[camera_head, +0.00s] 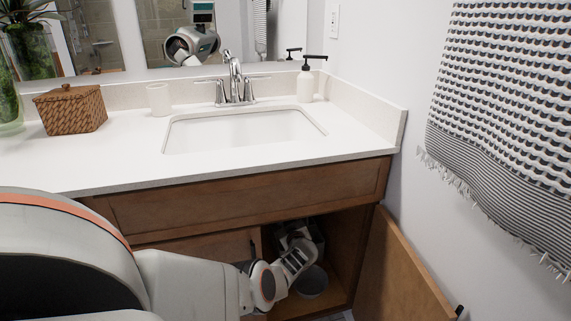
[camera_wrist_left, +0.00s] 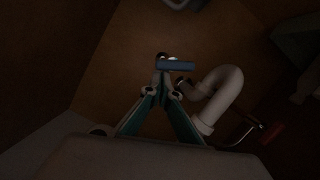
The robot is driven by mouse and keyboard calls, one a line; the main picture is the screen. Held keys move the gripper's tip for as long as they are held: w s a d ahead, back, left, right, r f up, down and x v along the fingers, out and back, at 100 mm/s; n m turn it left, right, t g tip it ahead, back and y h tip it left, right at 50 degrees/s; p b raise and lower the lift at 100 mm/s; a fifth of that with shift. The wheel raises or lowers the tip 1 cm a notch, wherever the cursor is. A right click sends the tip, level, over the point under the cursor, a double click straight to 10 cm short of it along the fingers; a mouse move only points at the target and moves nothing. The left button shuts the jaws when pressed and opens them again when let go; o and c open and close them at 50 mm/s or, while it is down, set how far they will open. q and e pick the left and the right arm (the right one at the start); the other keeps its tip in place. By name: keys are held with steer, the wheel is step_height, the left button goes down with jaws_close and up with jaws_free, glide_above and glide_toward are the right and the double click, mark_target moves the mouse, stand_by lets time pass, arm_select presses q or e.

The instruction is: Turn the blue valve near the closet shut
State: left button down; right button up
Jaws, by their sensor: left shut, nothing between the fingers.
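The blue valve (camera_wrist_left: 177,66) shows in the left wrist view as a short blue bar handle at the back of the dark cabinet under the sink. My left gripper (camera_wrist_left: 162,84) is shut and empty, its fingertips right below the left part of the blue handle. I cannot tell whether they touch it. In the head view my left arm reaches into the open cabinet, with the fingers hidden inside, and the valve cannot be seen there. My right gripper is not in view.
A white curved drain pipe (camera_wrist_left: 225,88) stands right of my fingers, with a red valve (camera_wrist_left: 271,133) beyond it. The open cabinet door (camera_head: 398,275) is right of my arm. A grey bucket (camera_head: 312,283) sits on the cabinet floor. The counter (camera_head: 110,160) is above.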

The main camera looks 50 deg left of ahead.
arm_select(q)
steer(key=shift+w+d+f+m+g+b, duration=0.25)
steer(key=shift+w+f+m+g+b, duration=0.15)
steer(key=shift+m, duration=0.2)
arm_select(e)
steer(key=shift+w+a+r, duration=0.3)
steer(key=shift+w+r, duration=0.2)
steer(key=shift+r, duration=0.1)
arm_select(q)
steer(key=shift+w+d, duration=0.1)
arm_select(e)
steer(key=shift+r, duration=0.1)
